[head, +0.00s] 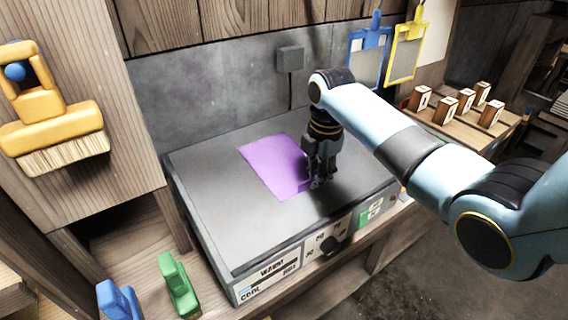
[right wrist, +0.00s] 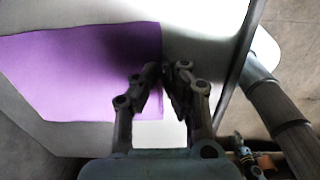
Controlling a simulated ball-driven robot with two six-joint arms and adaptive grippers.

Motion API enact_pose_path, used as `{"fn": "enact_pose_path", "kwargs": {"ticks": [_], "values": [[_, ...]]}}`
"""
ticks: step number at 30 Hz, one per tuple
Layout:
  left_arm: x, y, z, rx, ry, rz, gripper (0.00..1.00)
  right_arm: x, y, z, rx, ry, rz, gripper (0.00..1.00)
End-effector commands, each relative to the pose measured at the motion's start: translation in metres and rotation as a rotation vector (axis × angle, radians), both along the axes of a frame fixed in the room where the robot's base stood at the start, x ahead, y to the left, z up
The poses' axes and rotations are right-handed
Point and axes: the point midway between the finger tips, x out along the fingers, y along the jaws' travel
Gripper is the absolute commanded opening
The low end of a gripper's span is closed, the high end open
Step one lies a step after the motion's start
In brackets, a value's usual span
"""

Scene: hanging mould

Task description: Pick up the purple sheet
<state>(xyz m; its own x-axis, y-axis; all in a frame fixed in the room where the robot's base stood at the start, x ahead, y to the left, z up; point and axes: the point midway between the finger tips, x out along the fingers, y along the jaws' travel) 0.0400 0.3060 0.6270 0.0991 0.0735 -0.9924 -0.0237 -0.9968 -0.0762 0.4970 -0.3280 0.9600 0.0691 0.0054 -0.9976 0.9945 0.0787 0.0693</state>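The purple sheet (head: 276,166) lies flat on the grey top of the heating plate (head: 210,205). It also shows in the right wrist view (right wrist: 80,75), reaching to the fingers. My right gripper (head: 318,181) points down at the sheet's right edge. In the right wrist view its fingertips (right wrist: 163,72) come together with the sheet's edge between them. One finger is over the sheet and the other is beyond its edge. The fingers hide the exact contact. My left gripper is not in view.
The plate's front has a dial (head: 328,246) and labels. Blue (head: 368,55) and yellow (head: 405,52) frames hang behind my right arm. Several small blocks (head: 445,110) stand on the right-hand bench. Green (head: 178,285) and blue (head: 118,300) clamps and a brush (head: 55,125) are at left.

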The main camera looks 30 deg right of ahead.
Motion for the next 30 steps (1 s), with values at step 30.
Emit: {"fn": "enact_pose_path", "kwargs": {"ticks": [30], "values": [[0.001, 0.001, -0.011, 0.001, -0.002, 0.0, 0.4, -0.073, -0.046, 0.09, -0.008, -0.001, 0.0, 0.0]]}}
